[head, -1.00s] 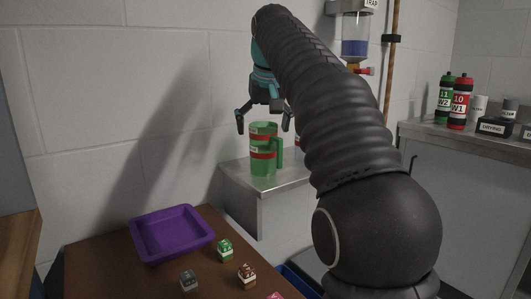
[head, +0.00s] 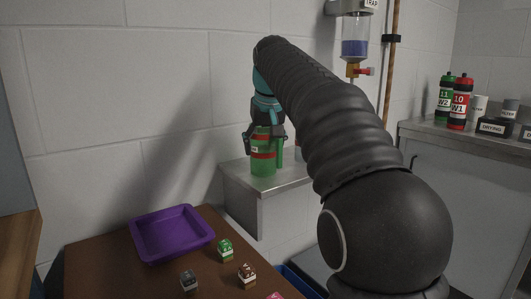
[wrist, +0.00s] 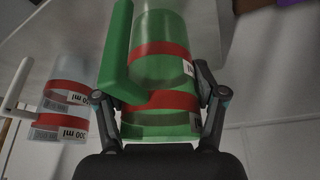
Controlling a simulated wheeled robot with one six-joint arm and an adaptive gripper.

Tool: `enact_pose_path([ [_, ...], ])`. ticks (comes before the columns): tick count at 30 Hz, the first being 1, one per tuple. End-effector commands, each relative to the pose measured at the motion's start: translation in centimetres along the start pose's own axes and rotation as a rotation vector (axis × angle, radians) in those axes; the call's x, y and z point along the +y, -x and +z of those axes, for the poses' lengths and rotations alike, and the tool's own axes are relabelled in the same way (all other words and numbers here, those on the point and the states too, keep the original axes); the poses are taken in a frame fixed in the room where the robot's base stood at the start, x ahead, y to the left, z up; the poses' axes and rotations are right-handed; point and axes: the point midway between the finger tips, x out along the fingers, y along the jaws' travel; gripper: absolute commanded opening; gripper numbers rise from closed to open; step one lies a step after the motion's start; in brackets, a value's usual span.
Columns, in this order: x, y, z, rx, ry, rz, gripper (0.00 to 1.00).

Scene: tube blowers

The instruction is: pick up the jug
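The jug (head: 263,167) is green and see-through, with red bands, a white label and a green handle. In the head view it stands upright on the metal shelf (head: 290,179). My gripper (head: 264,143) is above it, with its fingers reaching down on both sides of its upper part. In the wrist view the jug (wrist: 165,50) fills the middle, between the two dark fingers of my gripper (wrist: 160,105). The fingers lie close against its sides and look shut on it.
A clear jug (wrist: 66,100) with red bands and a white handle stands beside the green jug in the wrist view. A purple tray (head: 172,233) and several small labelled blocks (head: 225,250) are on the brown table. Bottles (head: 460,103) stand on the right counter.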

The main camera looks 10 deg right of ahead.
Motion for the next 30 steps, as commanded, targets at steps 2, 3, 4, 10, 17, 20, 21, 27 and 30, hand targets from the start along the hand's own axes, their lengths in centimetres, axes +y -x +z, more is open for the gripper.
enact_pose_path([
  [2,0.0,0.0,0.0,-0.001,0.000,0.000,0.39],
  [3,0.0,0.0,0.0,-0.001,0.000,0.000,0.30],
  [4,0.0,0.0,0.0,-0.001,0.000,0.000,0.30],
  [10,0.0,0.0,0.0,-0.001,0.000,0.000,0.30],
  [17,0.0,0.4,-0.2,0.001,0.000,0.000,0.30],
  [20,0.0,0.9,-0.5,0.000,0.000,0.000,0.30],
  [21,0.0,1.2,-0.6,0.001,0.000,0.000,0.30],
  [27,0.0,3.2,-1.5,0.002,0.000,0.000,0.30],
  [30,0.8,4.8,-1.1,0.003,-0.003,0.001,0.30],
])
